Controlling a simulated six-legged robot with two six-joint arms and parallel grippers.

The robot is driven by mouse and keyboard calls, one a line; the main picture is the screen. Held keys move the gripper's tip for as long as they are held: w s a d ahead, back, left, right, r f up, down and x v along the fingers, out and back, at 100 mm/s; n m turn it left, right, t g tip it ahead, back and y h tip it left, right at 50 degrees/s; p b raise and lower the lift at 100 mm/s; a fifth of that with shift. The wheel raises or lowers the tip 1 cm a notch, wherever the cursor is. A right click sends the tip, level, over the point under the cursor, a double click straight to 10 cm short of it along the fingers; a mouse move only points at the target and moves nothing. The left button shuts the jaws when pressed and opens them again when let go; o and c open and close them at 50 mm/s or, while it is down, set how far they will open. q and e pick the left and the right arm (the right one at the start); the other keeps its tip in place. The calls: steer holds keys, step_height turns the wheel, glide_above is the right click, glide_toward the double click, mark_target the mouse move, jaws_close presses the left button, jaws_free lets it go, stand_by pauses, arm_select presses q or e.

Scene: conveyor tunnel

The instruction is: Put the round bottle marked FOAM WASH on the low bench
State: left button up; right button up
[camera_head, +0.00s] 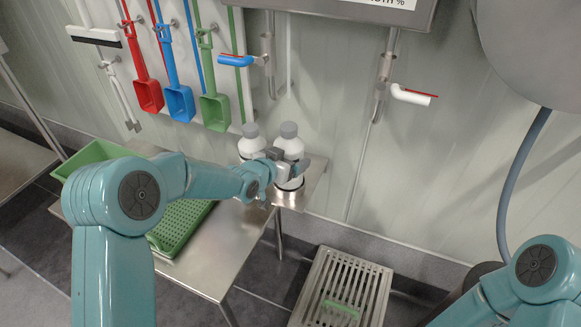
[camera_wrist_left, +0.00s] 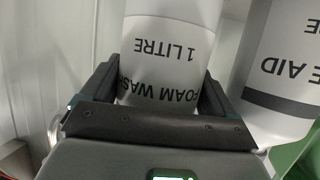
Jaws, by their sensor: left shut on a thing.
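The FOAM WASH bottle (camera_head: 291,146) is white with a grey cap and stands at the back right of a steel surface by the wall. My left gripper (camera_head: 285,172) is shut on it, with a finger on each side. In the left wrist view the FOAM WASH bottle (camera_wrist_left: 170,62) shows its label upside down between the fingers of the left gripper (camera_wrist_left: 152,100). The low steel bench (camera_head: 232,245) has a bare front part. My right arm shows at the lower right, but its gripper is out of view.
A second white bottle (camera_head: 251,141), its label ending in AID, stands close on the left. It shows in the left wrist view (camera_wrist_left: 285,70). A green tray (camera_head: 185,228) and a green bin (camera_head: 95,155) take up the left. A floor grate (camera_head: 345,285) lies to the right.

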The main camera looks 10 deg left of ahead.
mark_target(289, 149)
arm_select(q)
steer(key=shift+r, duration=0.3)
steer(key=shift+r+p, duration=0.75)
steer(key=shift+r, duration=0.55)
steer(key=shift+f, duration=0.2)
